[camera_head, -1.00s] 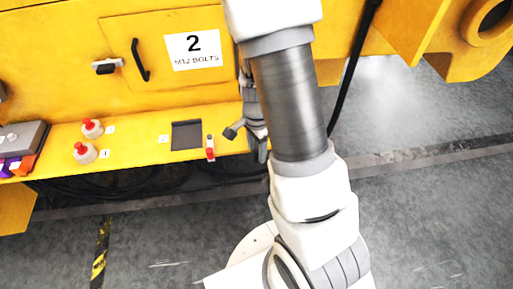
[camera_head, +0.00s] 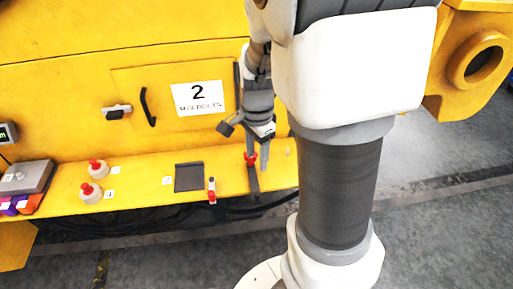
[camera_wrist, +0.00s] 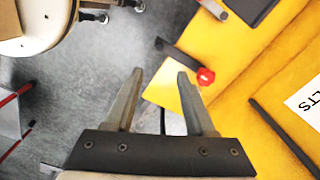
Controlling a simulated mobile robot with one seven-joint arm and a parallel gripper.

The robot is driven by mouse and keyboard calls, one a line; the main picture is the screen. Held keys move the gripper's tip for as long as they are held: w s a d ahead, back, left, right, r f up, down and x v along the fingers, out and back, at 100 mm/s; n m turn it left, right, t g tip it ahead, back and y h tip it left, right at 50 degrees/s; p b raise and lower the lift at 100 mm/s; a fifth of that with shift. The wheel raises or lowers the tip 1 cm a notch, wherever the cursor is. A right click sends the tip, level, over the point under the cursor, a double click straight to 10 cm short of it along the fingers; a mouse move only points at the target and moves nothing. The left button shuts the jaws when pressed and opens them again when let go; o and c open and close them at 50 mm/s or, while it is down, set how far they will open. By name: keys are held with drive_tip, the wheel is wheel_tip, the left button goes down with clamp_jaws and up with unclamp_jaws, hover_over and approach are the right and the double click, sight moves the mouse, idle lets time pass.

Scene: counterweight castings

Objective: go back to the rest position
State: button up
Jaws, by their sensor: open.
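My gripper (camera_head: 258,158) hangs in front of the yellow machine, fingers down, over the right part of its ledge (camera_head: 135,177). In the wrist view its two fingers (camera_wrist: 160,73) are apart with nothing between them. A dark bar with a red knob (camera_wrist: 205,76) lies just beyond the right fingertip there. In the head view the red knob (camera_head: 250,158) is close behind the fingers, and I cannot tell whether they touch. My arm covers much of the right half of the head view.
The ledge holds red-topped buttons (camera_head: 91,191), a dark square plate (camera_head: 189,177) and a small red-and-grey piece (camera_head: 211,191). A grey box (camera_head: 25,178) stands far left. A door labelled 2 (camera_head: 198,97) is behind. Grey floor (camera_head: 450,225) is open at right.

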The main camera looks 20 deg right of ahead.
drive_tip(key=shift+r, duration=0.4)
drive_tip(key=s+a+r+n+t, duration=0.2)
drive_tip(key=s+a+r+n, duration=0.1)
drive_tip(key=s+r+n, duration=0.2)
drive_tip(key=s+a+r+n+t, duration=0.3)
drive_tip(key=s+r+n, duration=0.3)
drive_tip(key=r+n, duration=0.4)
drive_tip(key=shift+a+n+t, duration=0.25)
drive_tip(key=shift+n+t, duration=0.05)
drive_tip(key=shift+n, duration=0.2)
drive_tip(key=shift+s+d+r, duration=0.1)
drive_tip(key=shift+d+r, duration=0.05)
drive_tip(key=shift+d, duration=0.05)
idle(0.7)
